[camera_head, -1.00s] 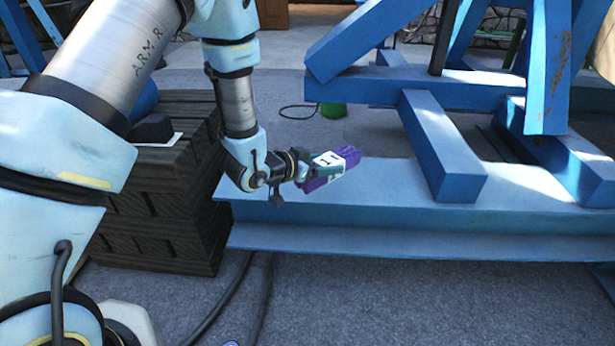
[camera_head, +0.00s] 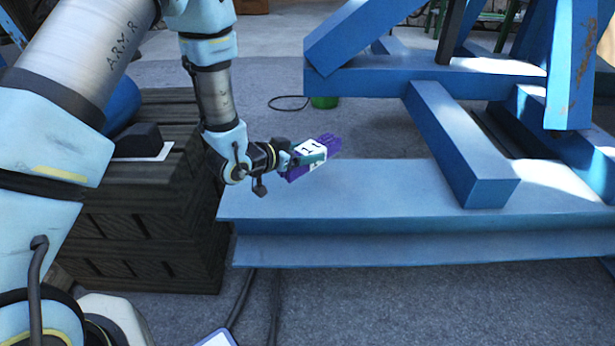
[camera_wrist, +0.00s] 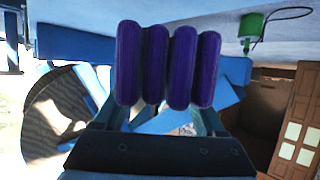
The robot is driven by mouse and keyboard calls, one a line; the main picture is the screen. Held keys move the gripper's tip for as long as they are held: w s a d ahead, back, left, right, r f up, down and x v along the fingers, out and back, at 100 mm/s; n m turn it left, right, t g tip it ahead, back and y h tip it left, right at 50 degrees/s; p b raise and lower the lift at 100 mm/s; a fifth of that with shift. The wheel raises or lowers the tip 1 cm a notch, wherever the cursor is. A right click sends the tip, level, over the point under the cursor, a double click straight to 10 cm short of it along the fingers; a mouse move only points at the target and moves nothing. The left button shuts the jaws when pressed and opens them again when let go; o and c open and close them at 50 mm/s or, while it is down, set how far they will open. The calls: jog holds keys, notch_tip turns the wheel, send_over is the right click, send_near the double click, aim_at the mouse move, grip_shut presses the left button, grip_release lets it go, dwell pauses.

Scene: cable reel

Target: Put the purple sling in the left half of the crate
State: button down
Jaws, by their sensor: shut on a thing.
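The purple sling (camera_head: 325,143) is a folded bundle with a white label, held out in front of my gripper (camera_head: 305,156) in the head view. My gripper is shut on it, and the sling is clear of the blue beam, above its left end. In the wrist view the sling (camera_wrist: 168,65) shows as several thick purple folds between the fingers (camera_wrist: 165,118). A brown box-like thing (camera_wrist: 262,108) at the right of the wrist view may be the crate; I cannot tell. No crate is clear in the head view.
A blue steel beam (camera_head: 400,190) runs across the right, with blue frame members (camera_head: 455,140) on it. A dark wooden stack (camera_head: 150,225) stands at the left, with a black block (camera_head: 138,140) on top. A green object (camera_head: 324,102) sits on the floor behind. Cables lie on the floor in front.

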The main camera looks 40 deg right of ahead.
jog(key=shift+f+b, duration=0.4)
jog(key=shift+f, duration=3.6)
